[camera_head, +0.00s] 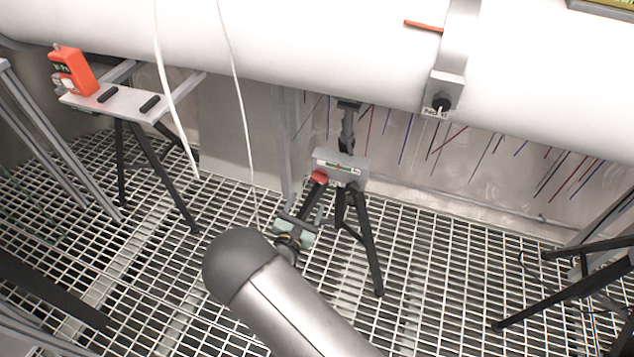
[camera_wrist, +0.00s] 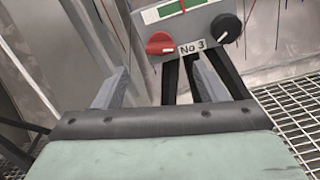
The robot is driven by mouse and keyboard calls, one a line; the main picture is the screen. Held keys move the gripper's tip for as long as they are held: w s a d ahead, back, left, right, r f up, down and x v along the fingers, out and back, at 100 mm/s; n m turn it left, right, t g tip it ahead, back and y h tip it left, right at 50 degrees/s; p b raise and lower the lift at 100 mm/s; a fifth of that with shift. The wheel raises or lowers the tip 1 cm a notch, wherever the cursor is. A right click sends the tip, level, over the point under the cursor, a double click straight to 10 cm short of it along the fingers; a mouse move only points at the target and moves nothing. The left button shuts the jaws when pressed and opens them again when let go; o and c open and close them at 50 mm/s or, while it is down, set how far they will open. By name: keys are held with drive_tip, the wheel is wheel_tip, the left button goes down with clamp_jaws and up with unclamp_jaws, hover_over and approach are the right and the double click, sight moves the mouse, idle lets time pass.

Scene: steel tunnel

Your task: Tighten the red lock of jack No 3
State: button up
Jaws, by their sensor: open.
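Jack No 3 (camera_head: 341,168) stands on a black tripod on the grating, under the large white pipe. In the wrist view its grey box (camera_wrist: 192,22) carries a "No 3" label, a green-and-white gauge with a red mark, and a black knob (camera_wrist: 227,27) on the right. The red lock (camera_wrist: 160,43) is a knob at the box's lower left; it also shows in the head view (camera_head: 319,177). My gripper (camera_wrist: 160,82) is open and empty, its two fingers apart below and in front of the box. The red lock is beyond the fingertips, roughly between them, apparently not touched.
A small table (camera_head: 118,101) with an orange device (camera_head: 73,70) stands at the left. White cables (camera_head: 238,90) hang from above near my arm. Another tripod (camera_head: 570,285) stands at the right. Open grating (camera_head: 440,270) lies between the tripods.

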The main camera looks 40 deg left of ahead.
sight(318, 180)
drive_tip(key=x, duration=0.9)
drive_tip(key=shift+w+a+b, duration=0.1)
drive_tip(key=shift+w+b, duration=0.25)
drive_tip(key=c, duration=1)
